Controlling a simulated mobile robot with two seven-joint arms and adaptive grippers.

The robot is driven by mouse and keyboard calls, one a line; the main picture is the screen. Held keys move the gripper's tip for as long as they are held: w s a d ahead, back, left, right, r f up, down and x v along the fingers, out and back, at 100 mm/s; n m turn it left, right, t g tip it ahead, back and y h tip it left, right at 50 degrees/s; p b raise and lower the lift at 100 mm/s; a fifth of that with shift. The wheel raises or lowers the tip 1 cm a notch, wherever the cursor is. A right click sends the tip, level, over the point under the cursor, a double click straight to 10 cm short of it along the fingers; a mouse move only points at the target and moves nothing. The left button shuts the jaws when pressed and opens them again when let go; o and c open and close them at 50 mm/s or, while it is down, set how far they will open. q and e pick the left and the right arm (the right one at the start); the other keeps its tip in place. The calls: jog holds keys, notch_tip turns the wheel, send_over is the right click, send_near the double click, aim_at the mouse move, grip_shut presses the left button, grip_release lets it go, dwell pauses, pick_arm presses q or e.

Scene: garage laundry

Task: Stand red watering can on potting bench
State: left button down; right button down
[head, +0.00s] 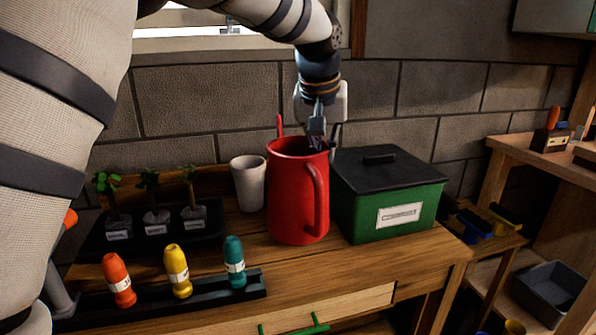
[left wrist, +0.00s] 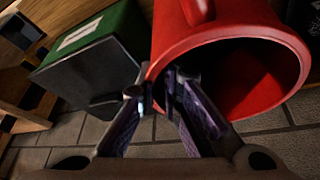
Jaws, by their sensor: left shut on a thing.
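The red watering can (head: 290,200) is upright at the middle of the wooden potting bench (head: 375,265), its handle facing me. Its base looks to be on or just above the bench top; I cannot tell which. My left gripper (head: 316,135) comes from above and is shut on the can's rim at the right side. In the left wrist view the fingers (left wrist: 160,88) pinch the rim of the can (left wrist: 225,28), whose open mouth faces the camera. My right gripper is in neither view.
A green box with a black lid (head: 385,195) stands close to the can's right. A white cup (head: 249,182) is close on its left. Seedlings in a black tray (head: 185,230) stand farther left. Several coloured bottles (head: 178,270) stand in a front rack. Bare bench lies in front.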

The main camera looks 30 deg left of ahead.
pick_arm(q)
notch_tip(320, 180, down, 6)
jog(key=shift+w+r, duration=0.1)
jog(key=shift+r, duration=0.05)
jog(key=c, duration=2.2)
grip_release()
jog(key=o, duration=0.4)
jog(key=shift+o, duration=0.2)
jog(key=shift+f, duration=0.2)
jog(key=shift+r, duration=0.1)
jog(key=v, duration=1.2)
jog(key=shift+s+d, duration=0.1)
jog(key=shift+s, duration=0.1)
